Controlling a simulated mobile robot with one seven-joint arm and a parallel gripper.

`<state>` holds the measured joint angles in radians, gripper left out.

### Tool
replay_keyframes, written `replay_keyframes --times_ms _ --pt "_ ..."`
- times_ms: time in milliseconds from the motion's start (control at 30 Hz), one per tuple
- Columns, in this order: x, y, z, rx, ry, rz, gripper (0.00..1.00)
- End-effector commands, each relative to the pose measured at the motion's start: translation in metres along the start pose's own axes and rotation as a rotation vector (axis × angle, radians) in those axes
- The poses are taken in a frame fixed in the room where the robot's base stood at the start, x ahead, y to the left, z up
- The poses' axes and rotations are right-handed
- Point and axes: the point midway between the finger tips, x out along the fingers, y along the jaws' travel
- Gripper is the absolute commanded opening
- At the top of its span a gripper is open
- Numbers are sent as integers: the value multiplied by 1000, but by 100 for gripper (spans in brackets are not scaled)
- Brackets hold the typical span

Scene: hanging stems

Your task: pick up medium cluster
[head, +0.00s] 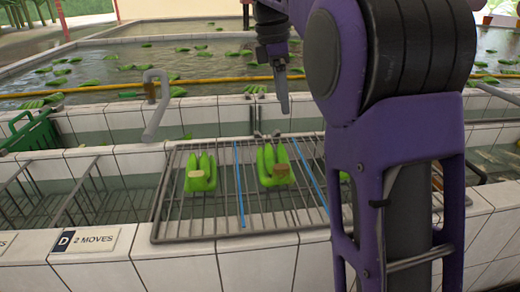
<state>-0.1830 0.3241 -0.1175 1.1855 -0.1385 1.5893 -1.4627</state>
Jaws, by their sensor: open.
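Green banana clusters lie on a wire rack (222,226) laid across a tiled basin. One cluster (200,180) is in the left section, and another (273,172) is in the middle section between two blue bars. A bit of a further green piece shows beside my purple arm, which hides the rest. I cannot tell for certain which is the medium cluster. My gripper (283,104) points down, above and behind the middle cluster in the picture, apart from it. It is open and empty; I see it edge-on.
Tiled walls edge the basins. A green crate (33,133) is at the far left. A sign (88,240) reads "D 2 MOVES". Behind, many clusters float in water past a yellow pipe (210,82). My arm blocks the right side.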

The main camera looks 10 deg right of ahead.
Motion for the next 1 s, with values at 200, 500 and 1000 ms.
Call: replay_keyframes --times_ms 200,500,1000 --pt "20 -9 -11 -48 53 -64 71" --pt "84 -13 -14 -46 51 -63 71" --pt "142 -15 -18 -46 50 -60 71"
